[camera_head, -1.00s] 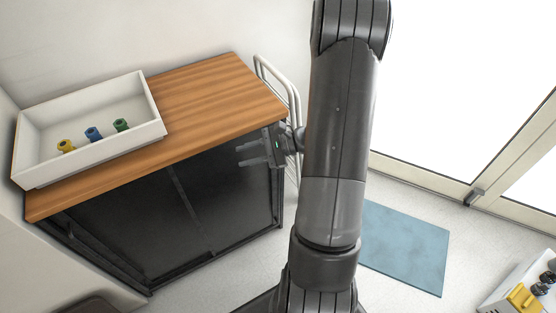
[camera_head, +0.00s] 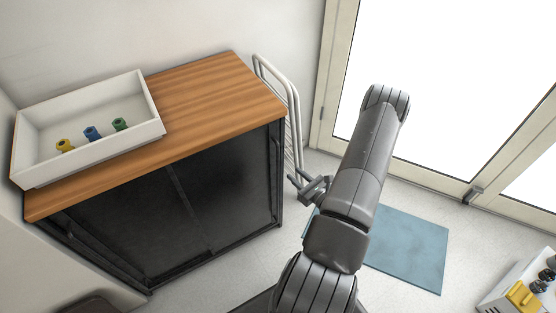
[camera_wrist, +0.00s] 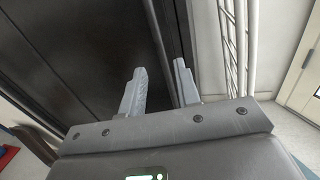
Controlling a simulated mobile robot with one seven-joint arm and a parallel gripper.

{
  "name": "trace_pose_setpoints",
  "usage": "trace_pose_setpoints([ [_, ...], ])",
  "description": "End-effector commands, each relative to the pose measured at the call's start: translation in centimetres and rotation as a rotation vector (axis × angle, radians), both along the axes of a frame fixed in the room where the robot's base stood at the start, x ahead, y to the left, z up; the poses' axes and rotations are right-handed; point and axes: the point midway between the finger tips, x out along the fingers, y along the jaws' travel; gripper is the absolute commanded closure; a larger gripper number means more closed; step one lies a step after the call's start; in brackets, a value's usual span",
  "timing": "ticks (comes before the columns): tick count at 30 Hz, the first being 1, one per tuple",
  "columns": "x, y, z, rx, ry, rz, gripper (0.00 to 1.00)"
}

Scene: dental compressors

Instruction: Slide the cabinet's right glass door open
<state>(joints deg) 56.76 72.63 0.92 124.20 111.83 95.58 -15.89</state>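The cabinet (camera_head: 215,120) has a wooden top and dark sliding glass doors in front. The right glass door (camera_head: 235,190) fills the right half of the front, and the left glass door (camera_head: 135,235) is beside it. My gripper (camera_head: 295,182) is off the cabinet's right front edge, apart from the door. In the wrist view, the two grey fingers of my gripper (camera_wrist: 160,72) are apart with nothing between them. A dark panel of the cabinet (camera_wrist: 75,50) lies beyond them at left, with its vertical edge frame (camera_wrist: 178,30) near the fingertips.
A white tray (camera_head: 150,137) with yellow, blue and green pieces stands on the cabinet top. A white wire rack (camera_head: 292,100) stands close at the cabinet's right side. A blue mat (camera_head: 415,250) lies on the floor. A white box (camera_head: 510,290) is at lower right.

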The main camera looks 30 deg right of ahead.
Motion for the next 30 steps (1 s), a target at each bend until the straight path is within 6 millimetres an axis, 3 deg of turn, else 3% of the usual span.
trace_pose_setpoints([
  [15, 8.5, 1.8, 0.1, -0.003, -0.003, 0.005, 0.7],
  [21, 10.1, 2.1, 0.1, -0.002, -0.001, 0.003, 0.7],
  [30, 10.3, 2.1, 0.1, -0.001, -0.001, 0.003, 0.7],
])
